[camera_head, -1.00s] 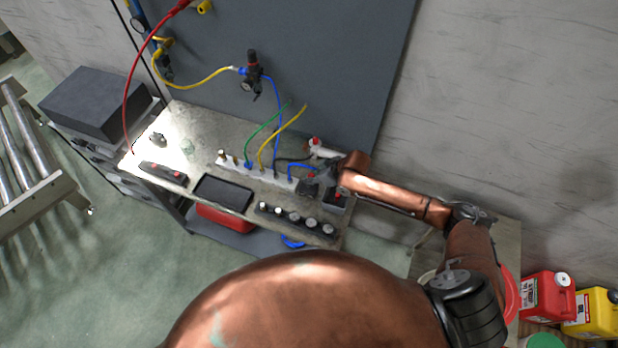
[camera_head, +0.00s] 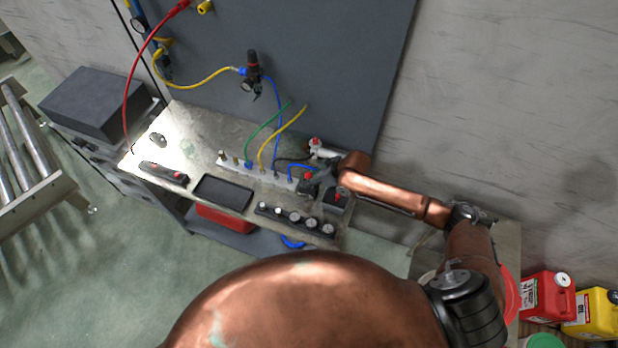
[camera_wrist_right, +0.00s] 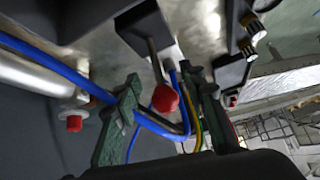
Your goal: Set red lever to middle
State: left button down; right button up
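The red lever's round red knob (camera_wrist_right: 165,98) sits on a thin rod rising from a dark base (camera_wrist_right: 143,27) in the right wrist view. In the head view the red knob (camera_head: 309,176) is small, at the right end of the bench. My right gripper (camera_wrist_right: 164,80) is open, with one greenish finger on each side of the knob and visible gaps. In the head view my right gripper (camera_head: 316,186) is at the lever and partly covers its base. The lever's exact position is hard to tell. My left gripper is not in view.
A second dark box with a red part (camera_head: 338,196) stands just right of the lever. A row of knobs (camera_head: 296,220) lies in front. Blue hose (camera_wrist_right: 60,68) and a pale cylinder with a red cap (camera_wrist_right: 74,123) run close to the fingers. A black tray (camera_head: 223,193) lies left.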

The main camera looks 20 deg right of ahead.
jog(key=v, duration=1.2)
dwell(0.3)
